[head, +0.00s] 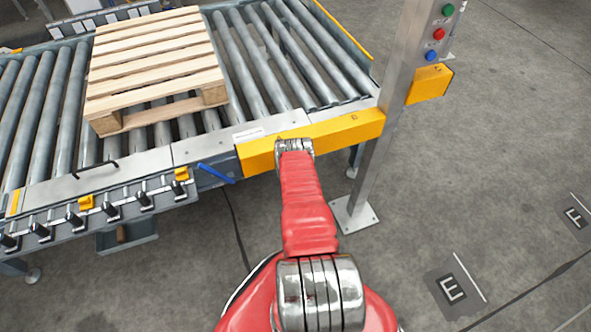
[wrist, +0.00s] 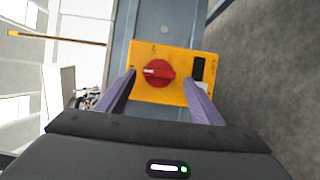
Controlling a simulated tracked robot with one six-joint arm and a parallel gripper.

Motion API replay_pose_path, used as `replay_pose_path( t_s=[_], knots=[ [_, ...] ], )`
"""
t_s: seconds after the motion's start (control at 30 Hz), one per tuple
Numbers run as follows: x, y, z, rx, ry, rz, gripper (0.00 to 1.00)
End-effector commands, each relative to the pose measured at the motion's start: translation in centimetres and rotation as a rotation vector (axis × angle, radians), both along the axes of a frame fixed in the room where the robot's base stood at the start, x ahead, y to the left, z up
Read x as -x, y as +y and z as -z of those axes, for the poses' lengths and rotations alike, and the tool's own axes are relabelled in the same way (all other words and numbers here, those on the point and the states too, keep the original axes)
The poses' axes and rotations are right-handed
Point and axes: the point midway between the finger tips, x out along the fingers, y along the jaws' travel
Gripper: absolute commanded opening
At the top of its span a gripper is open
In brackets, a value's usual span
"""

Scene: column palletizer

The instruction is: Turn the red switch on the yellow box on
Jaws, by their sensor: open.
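In the wrist view, the yellow box (wrist: 180,61) is mounted on a blue-grey surface and faces my camera. Its round red switch (wrist: 164,75) has a raised bar lying roughly horizontal, with a white mark at its left end. Small dark markings sit above it and to its right; I cannot read them. My gripper (wrist: 159,77) is open and empty, one finger to the left of the switch and one to the right. Contact with the box cannot be judged. In the head view my red arm hides the gripper, and the switch does not show.
In the head view, a roller conveyor (head: 273,62) carries a wooden pallet (head: 158,60). A yellow beam (head: 345,129) edges it. A grey post (head: 385,110) with green, red and blue buttons and a yellow housing (head: 429,84) stands right of my arm. Floor at right is clear.

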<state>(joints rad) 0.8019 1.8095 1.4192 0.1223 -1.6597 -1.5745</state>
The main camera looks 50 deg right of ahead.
Motion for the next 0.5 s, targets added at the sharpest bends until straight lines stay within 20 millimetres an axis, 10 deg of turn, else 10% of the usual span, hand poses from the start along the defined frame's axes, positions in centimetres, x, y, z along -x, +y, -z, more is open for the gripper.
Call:
replay_pose_path(
  t_s=[0.5],
  knots=[
    [1.9, 2.2, 0.0, -0.001, 0.001, 0.004, 0.61]
  ],
)
